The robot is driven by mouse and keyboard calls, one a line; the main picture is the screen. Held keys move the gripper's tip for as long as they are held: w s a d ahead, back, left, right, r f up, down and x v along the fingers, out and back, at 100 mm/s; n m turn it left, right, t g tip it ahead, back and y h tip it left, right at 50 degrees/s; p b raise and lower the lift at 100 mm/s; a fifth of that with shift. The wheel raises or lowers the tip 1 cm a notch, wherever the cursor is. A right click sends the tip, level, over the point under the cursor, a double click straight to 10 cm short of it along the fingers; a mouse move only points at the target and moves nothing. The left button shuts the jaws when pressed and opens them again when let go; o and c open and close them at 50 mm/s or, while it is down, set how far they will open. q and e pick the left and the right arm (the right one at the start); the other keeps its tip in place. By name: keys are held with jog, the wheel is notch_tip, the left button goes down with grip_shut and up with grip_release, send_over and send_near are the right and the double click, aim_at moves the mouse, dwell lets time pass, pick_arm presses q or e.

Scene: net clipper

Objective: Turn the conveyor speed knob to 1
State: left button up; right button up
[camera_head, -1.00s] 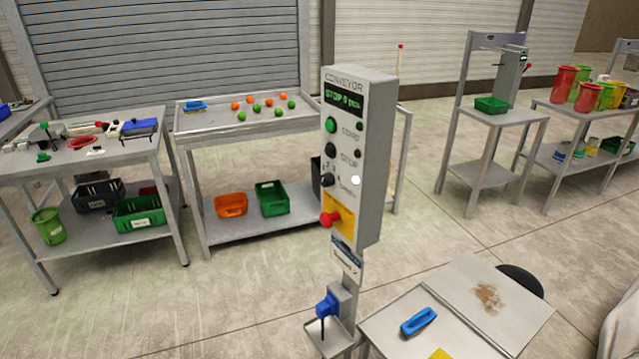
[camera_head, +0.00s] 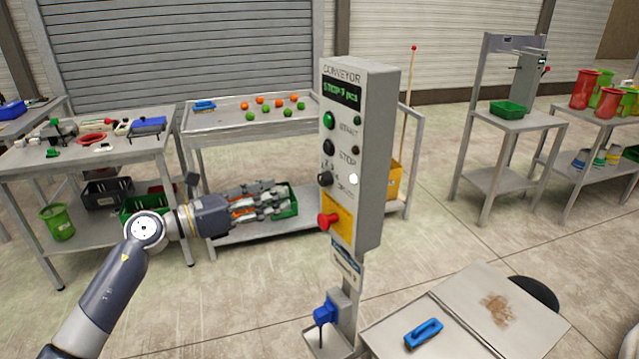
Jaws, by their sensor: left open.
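The grey conveyor control box (camera_head: 370,160) stands upright on a post in the middle of the view. Its black speed knob (camera_head: 324,179) sits on the front face below the black stop button (camera_head: 328,148) and above the red emergency button (camera_head: 328,220) on its yellow plate. The knob's pointer and numbers are too small to read. The green display above reads STOP. My left gripper (camera_head: 284,200) is open and empty, to the left of the box at about knob height, apart from the knob. My right gripper is not in view.
A tray table (camera_head: 260,122) with orange and green balls stands behind my left gripper. A table with tools (camera_head: 110,150) is at the left. A blue-handled brush (camera_head: 424,332) lies on a low surface at the lower right.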

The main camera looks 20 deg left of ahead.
aim_at(320, 180)
pick_arm(q)
jog(key=p+x, duration=0.1)
jog(key=x, duration=0.2)
jog(key=p+x, duration=0.1)
jog(key=x, duration=0.2)
jog(key=p+x, duration=0.2)
jog(key=x, duration=0.1)
jog(key=shift+w+d+r, duration=0.25)
jog(key=shift+d+r, duration=0.05)
jog(key=shift+w+d+f, duration=0.15)
jog(key=shift+w+d, duration=0.1)
jog(key=shift+w, duration=0.1)
jog(key=c, duration=1)
